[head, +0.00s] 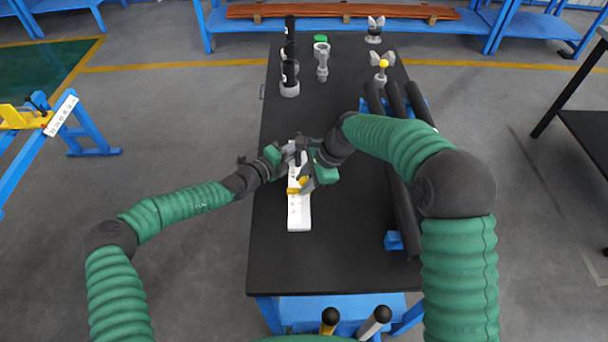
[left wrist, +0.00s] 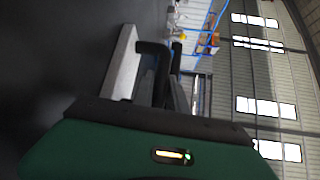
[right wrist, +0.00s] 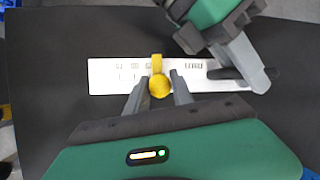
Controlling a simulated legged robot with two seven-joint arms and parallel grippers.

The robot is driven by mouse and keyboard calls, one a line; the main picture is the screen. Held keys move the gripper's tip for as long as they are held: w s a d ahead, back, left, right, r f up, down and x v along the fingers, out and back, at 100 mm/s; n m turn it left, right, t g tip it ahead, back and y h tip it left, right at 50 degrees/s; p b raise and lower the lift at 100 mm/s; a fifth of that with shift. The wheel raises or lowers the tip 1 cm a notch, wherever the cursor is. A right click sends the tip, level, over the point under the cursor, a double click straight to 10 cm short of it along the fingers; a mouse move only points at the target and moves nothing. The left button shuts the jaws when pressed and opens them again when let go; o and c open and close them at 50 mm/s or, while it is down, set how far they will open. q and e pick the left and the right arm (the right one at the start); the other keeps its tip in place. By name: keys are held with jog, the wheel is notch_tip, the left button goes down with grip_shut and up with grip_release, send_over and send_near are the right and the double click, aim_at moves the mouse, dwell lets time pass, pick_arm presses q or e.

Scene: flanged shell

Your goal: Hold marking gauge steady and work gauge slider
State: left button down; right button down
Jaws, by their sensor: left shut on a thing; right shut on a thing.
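The marking gauge (head: 299,215) is a long pale bar with printed marks, lying lengthwise on the black table. It also shows in the right wrist view (right wrist: 108,78) and the left wrist view (left wrist: 124,65). Its yellow slider (right wrist: 159,86), with a round knob, sits left of the bar's middle in the right wrist view. My right gripper (right wrist: 160,76) is shut on the slider, one finger on each side of the knob. My left gripper (right wrist: 240,76) is shut on the bar near its other end, where the fingers hide part of it.
Long dark tubes (head: 402,205) lie on blue supports along the table's right side. Dark cylinders (head: 289,75), grey fittings (head: 322,62) and a yellow-topped part (head: 382,68) stand at the far end. The near table top (head: 330,265) is clear.

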pick_arm(q)
jog(key=shift+r, duration=0.15)
pick_arm(e)
jog(key=s, duration=0.5)
jog(key=shift+s+a+r, duration=0.1)
jog(key=shift+s, duration=0.15)
jog(key=c, duration=1.1)
grip_release()
jog(key=shift+w, duration=0.1)
jog(key=v, duration=1.1)
jog(key=shift+d+r, duration=0.25)
